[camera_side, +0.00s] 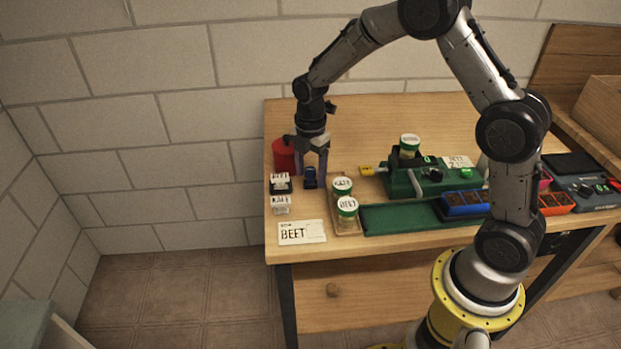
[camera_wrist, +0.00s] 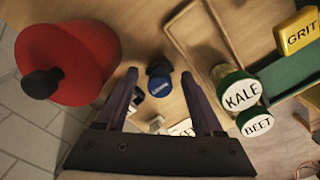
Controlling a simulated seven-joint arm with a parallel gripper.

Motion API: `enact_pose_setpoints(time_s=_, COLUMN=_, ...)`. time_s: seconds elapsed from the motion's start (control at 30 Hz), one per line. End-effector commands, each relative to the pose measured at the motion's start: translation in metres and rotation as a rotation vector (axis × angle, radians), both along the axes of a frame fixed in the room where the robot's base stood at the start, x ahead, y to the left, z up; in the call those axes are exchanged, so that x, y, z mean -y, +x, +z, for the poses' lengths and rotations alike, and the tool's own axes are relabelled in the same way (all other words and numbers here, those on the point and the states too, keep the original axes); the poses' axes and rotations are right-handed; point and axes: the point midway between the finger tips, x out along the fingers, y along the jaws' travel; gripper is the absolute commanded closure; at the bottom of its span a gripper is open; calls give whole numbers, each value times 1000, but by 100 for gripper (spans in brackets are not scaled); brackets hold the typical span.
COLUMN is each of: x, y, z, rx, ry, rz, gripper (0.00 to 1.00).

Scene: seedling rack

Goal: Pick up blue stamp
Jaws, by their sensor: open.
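The blue stamp (camera_side: 310,179) stands on the wooden table, near its left side. My gripper (camera_side: 311,171) is above it, pointing down, with its fingers apart to either side of the stamp. In the wrist view the stamp (camera_wrist: 160,84) shows a dark handle and a blue part with small lettering too small to read. There it lies between the two fingertips of my gripper (camera_wrist: 158,76), with clear gaps on both sides. My gripper is open and empty.
A red container (camera_wrist: 75,62) with a black knob stands close by on the left. KALE (camera_side: 342,187) and BEET (camera_side: 347,212) jars stand in a wooden tray to the right. Small labelled blocks (camera_side: 281,204) and a BEET card (camera_side: 301,232) lie nearer the front. A green machine (camera_side: 435,182) is farther right.

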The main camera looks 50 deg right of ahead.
Motion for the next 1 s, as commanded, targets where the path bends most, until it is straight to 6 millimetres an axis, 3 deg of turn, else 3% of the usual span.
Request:
enact_pose_setpoints(time_s=0.17, x=0, y=0, z=0, rx=0, ry=0, rz=0, gripper=31)
enact_pose_setpoints(time_s=0.57, x=0, y=0, z=0, rx=0, ry=0, rz=0, gripper=100)
enact_pose_setpoints(time_s=1.0, x=0, y=0, z=3, rx=1, ry=0, rz=0, gripper=100)
